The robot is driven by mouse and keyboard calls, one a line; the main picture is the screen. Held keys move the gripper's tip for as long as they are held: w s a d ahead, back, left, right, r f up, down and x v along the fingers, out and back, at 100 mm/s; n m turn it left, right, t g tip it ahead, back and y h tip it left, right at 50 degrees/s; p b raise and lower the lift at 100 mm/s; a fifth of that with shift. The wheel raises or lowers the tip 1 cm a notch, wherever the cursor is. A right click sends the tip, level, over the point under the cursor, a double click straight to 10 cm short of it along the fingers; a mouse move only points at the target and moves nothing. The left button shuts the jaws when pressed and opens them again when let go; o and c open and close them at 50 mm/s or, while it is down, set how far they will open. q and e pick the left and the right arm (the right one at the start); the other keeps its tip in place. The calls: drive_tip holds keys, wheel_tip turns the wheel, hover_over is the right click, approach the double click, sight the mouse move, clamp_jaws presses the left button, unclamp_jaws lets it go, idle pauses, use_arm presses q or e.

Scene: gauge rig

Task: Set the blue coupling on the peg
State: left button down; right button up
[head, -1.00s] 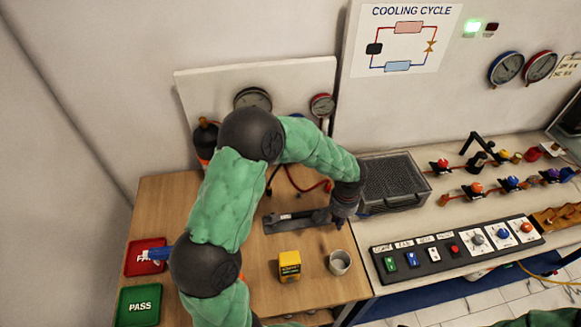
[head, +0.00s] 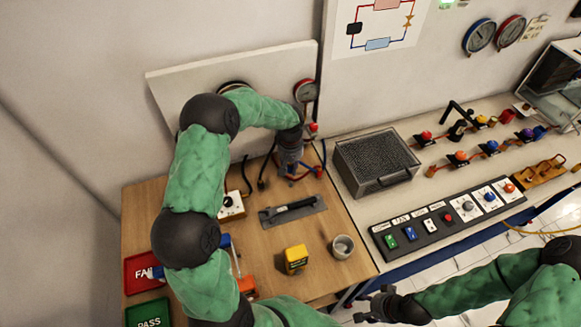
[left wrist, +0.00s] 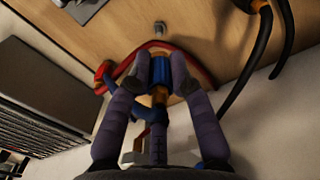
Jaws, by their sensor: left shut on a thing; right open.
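My left gripper (left wrist: 164,72) is shut on the blue coupling (left wrist: 160,68), which has a brass part (left wrist: 160,94) below it in the left wrist view. A small grey peg (left wrist: 160,28) stands on the wooden table just past the coupling, apart from it in that picture. In the head view my left gripper (head: 290,163) is over the back right of the table, and I cannot make out the coupling or peg there. My right gripper (head: 372,303) is open and empty at the bottom, right of the table's front.
A red hose (left wrist: 196,62) curves behind the coupling, and black cables (left wrist: 262,50) lie to its right. A grey tray (head: 292,211), yellow block (head: 296,259) and grey cup (head: 343,247) are nearer the front. A mesh-topped box (head: 376,160) stands to the right.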

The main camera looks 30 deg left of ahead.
sight(291, 182)
use_arm(q)
drive_tip(key=shift+f+b, duration=1.8)
drive_tip(key=shift+f, duration=0.85)
drive_tip(key=shift+f+b, duration=0.1)
drive_tip(key=shift+b, duration=0.25)
drive_tip(key=shift+f, duration=0.35)
drive_tip(key=shift+f+b, duration=0.85)
drive_tip(key=c, duration=0.7)
unclamp_jaws()
